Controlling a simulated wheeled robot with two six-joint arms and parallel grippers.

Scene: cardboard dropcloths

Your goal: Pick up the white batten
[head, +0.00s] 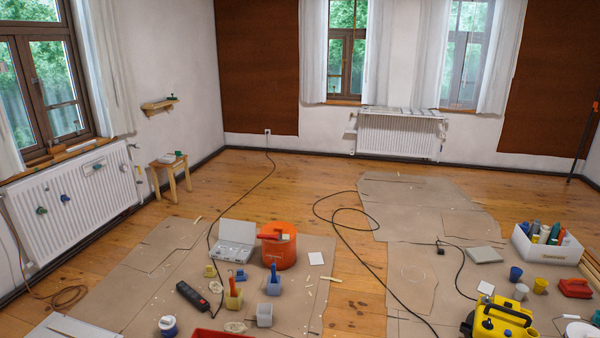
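I cannot clearly make out a white batten. A short pale stick (331,279) lies on the wooden floor at the right edge of the middle cardboard, close to a white square. A smaller pale stick (196,220) lies near the left cardboard's upper edge. Long pale wooden strips (590,268) show at the right edge of the picture, partly cut off. Whitish slats (400,112) lie along the top of the back radiator. I cannot tell which of these, if any, is the batten. Neither of my grippers is in view.
An orange bucket (279,248), an open grey case (233,246) and small tubs crowd the middle cardboard (150,270). A black cable (358,240) crosses the bare floor. A yellow machine (498,318) and a white crate (546,250) stand right.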

